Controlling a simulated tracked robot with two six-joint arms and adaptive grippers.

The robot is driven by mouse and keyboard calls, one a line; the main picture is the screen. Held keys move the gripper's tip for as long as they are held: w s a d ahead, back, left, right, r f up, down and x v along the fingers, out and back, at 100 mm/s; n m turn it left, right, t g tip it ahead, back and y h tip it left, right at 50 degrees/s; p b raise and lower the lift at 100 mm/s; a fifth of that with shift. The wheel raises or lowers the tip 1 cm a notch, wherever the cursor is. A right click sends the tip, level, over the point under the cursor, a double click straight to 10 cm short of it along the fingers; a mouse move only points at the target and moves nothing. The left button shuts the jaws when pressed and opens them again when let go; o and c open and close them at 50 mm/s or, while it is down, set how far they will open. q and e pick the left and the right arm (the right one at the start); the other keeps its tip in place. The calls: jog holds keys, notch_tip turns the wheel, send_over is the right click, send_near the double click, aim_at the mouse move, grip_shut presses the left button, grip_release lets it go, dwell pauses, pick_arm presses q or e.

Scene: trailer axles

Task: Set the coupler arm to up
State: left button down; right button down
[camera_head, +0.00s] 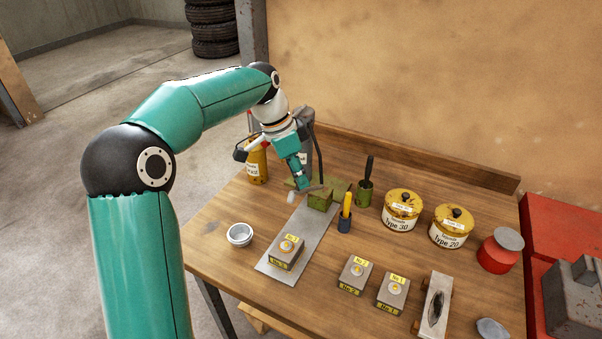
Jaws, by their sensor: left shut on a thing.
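My left gripper (301,184) reaches down over the back of the wooden bench and is shut on what looks like the coupler arm (292,197), a short grey bar with a pale rounded end. The bar lies low and close to level beside a green block fixture (320,202) at the back end of a grey metal strip. The fingers cover part of the bar, so its exact angle is hard to tell. My right gripper is not in view.
A yellow bottle (258,167) stands left of the gripper. A dark green cup with a brush (364,192) and a small holder with a yellow stick (345,221) stand to the right. Yellow tins (401,212), labelled blocks (355,275) and a white bowl (240,235) surround the strip (295,236).

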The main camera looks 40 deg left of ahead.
pick_arm(q)
jog(key=shift+w+a+r, duration=0.25)
jog(key=shift+w+r, duration=0.05)
jog(key=shift+w, duration=0.05)
jog(key=c, duration=1.4)
grip_release()
jog(key=shift+c, duration=0.2)
jog(key=o, duration=0.4)
jog(key=shift+w+a+f, duration=0.1)
jog(key=shift+w+f, duration=0.15)
jog(key=shift+o, duration=0.2)
jog(key=shift+s, duration=0.15)
jog(key=v, duration=1.2)
